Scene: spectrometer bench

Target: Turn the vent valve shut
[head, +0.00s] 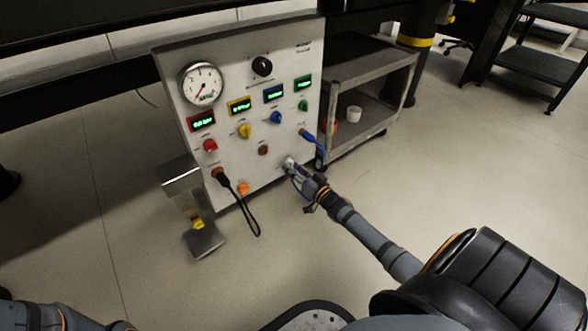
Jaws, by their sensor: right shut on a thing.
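The white instrument panel (245,75) stands upright left of centre. A small pale metal fitting (288,161) at its lower right appears to be the vent valve. My right gripper (292,170) reaches it from the lower right and is shut on it. The fingers hide most of the valve, so its handle angle cannot be told. My left arm shows only in part at the bottom left corner, and its gripper is out of view.
The panel also has a round gauge (202,84), a black knob (262,66), coloured displays and several coloured knobs. A black cable (243,197) and a blue cable (315,143) hang close by. A metal bracket (196,215) stands left; a grey cart (365,80) stands right.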

